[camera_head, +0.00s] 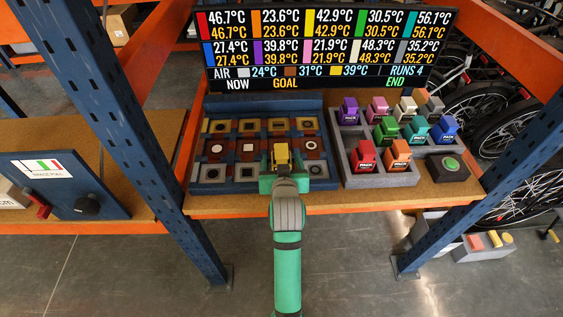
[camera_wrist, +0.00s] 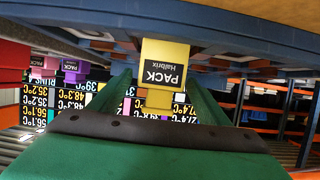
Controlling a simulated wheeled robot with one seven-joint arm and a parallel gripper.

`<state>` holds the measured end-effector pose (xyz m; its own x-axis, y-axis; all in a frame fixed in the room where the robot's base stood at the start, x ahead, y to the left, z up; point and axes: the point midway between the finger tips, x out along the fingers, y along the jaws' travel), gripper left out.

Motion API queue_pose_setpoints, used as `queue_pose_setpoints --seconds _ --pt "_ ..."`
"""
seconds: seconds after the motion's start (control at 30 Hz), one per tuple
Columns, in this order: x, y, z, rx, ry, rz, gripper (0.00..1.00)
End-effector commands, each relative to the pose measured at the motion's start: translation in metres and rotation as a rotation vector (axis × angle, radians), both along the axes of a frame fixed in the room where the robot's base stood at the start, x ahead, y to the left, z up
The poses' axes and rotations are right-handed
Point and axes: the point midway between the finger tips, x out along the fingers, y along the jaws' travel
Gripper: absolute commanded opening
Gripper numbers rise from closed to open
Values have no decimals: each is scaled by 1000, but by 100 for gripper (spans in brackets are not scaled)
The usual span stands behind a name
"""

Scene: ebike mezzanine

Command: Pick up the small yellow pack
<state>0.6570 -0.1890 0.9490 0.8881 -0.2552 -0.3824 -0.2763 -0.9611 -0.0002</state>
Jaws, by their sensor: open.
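The small yellow pack (camera_head: 281,153) is on the blue slotted board (camera_head: 212,189), in its front half. In the wrist view the yellow pack (camera_wrist: 165,55) shows its dark label, upside down, straight ahead of the fingers. My green gripper (camera_head: 282,179) is at the near side of the pack. In the wrist view my gripper (camera_wrist: 158,105) is open, with one finger to each side of the pack's lower part in the picture. I cannot tell whether either finger touches it. The pack's base is hidden by my gripper in the head view.
A grey tray (camera_head: 356,181) holding several coloured packs stands right of the board. A green button box (camera_head: 447,167) is right of it. A temperature display (camera_head: 330,50) stands behind. Blue rack posts (camera_head: 150,120) flank the bench, and a control box (camera_head: 62,186) is at left.

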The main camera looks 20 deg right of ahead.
Motion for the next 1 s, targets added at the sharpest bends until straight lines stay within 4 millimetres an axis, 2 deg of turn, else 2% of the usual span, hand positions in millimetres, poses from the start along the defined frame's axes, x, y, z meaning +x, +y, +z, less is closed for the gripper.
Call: queue_pose_setpoints --seconds 0.13,0.37,0.47,0.63,0.87,1.0 --pt "11 -3 -4 0 0 -1 70" --pt "12 -4 -5 0 0 -1 70" --pt "12 -4 -5 0 0 0 51" --pt "12 -4 -5 0 0 0 11" --pt "12 -4 -3 -1 -3 0 12" --pt "12 -3 6 -2 -5 1 12"
